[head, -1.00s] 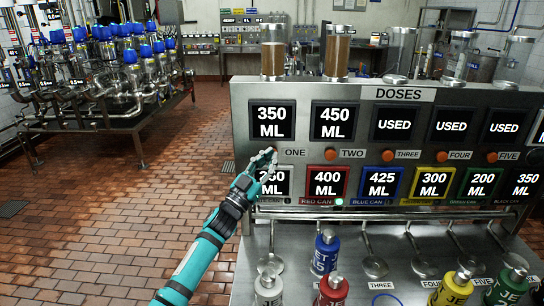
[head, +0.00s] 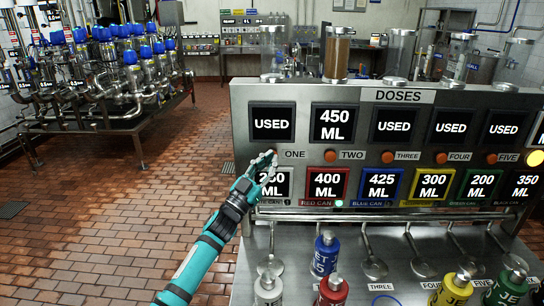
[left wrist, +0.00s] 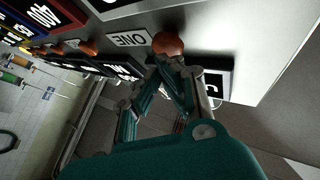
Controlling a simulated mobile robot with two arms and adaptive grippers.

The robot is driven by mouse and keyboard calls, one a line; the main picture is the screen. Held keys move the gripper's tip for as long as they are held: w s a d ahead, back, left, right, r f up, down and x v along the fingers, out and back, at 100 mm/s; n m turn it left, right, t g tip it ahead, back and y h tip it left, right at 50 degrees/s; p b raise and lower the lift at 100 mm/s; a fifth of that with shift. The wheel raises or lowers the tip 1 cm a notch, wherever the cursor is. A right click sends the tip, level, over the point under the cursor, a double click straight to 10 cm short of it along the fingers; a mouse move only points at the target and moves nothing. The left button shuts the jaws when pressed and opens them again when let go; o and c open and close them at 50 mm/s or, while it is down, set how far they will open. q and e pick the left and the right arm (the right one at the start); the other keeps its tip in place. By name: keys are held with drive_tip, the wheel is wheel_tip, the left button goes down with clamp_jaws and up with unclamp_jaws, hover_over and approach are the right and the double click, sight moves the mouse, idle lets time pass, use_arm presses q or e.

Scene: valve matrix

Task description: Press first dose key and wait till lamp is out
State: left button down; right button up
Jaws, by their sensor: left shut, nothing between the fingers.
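The first dose key, an orange round button labelled ONE, shows in the left wrist view (left wrist: 168,43). In the head view it is mostly hidden behind my left gripper (head: 268,160). My left gripper is shut and empty, its fingertips at the key and seemingly touching it (left wrist: 172,62). The display above key ONE (head: 272,124) reads USED. The glass cylinder above it (head: 272,55) looks empty. A round yellow lamp (head: 535,158) glows at the panel's right edge. My right gripper is not in view.
The second display (head: 333,123) reads 450 ML, and its cylinder holds brown liquid (head: 337,57). The other three dose displays read USED. A small green light (head: 339,203) is lit by the red can display. Several coloured cans stand below. Open brick floor lies left.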

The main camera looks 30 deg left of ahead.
use_arm(q)
drive_tip(key=shift+s+d, duration=0.2)
drive_tip(key=shift+s, duration=0.2)
drive_tip(key=s+d, duration=0.1)
drive_tip(key=s+p, duration=0.1)
drive_tip(key=s, duration=0.1)
drive_tip(key=s+d+p, duration=0.1)
drive_tip(key=shift+s+d, duration=0.15)
drive_tip(key=shift+d, duration=0.15)
idle(0.9)
